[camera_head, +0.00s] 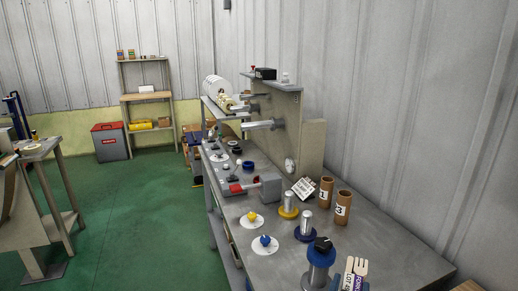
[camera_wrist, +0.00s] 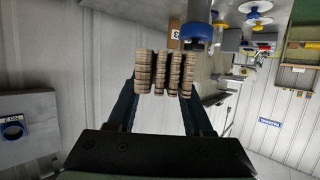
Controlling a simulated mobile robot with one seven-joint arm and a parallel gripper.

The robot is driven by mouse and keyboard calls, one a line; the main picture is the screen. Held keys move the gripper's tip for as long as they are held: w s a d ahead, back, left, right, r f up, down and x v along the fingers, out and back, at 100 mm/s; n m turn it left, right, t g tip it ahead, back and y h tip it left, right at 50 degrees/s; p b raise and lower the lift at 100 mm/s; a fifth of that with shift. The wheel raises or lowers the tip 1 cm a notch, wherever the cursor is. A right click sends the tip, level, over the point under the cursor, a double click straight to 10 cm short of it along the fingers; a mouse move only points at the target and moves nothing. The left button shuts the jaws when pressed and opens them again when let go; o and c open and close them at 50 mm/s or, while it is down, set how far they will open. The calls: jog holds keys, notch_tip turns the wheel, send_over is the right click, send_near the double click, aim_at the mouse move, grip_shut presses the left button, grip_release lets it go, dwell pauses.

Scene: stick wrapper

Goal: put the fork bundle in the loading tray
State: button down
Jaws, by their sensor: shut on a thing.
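The fork bundle (camera_head: 355,273) shows at the bottom edge of the head view, pale wood with a label and its tines upward. In the wrist view the fork bundle (camera_wrist: 165,73) appears as several stacks of wooden tine ends between my fingers. My gripper (camera_wrist: 160,92) is shut on it, with a dark blue finger on each side. The bundle is held up by the near end of the workbench; the space under it is out of view. I cannot pick out the loading tray with certainty in either view.
A blue-collared post with a black knob (camera_head: 319,262) stands just left of the bundle. Yellow-based (camera_head: 290,201) and blue-based (camera_head: 306,226) posts and two numbered cardboard tubes (camera_head: 342,208) stand behind. The grey benchtop (camera_head: 385,243) is clear on the right.

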jog(key=s+a+f+n+t+y+p, duration=0.1)
jog(key=s+a+f+n+y+p, duration=0.2)
jog(key=s+a+f, duration=1.2)
notch_tip(320, 180, down, 3)
jog(key=a+n+y, duration=0.1)
jog(key=n+y, duration=0.1)
jog(key=y, duration=0.1)
jog(key=shift+s+a+f+p, duration=0.15)
jog(key=shift+a+f+p, duration=0.05)
jog(key=shift+a+p, duration=0.1)
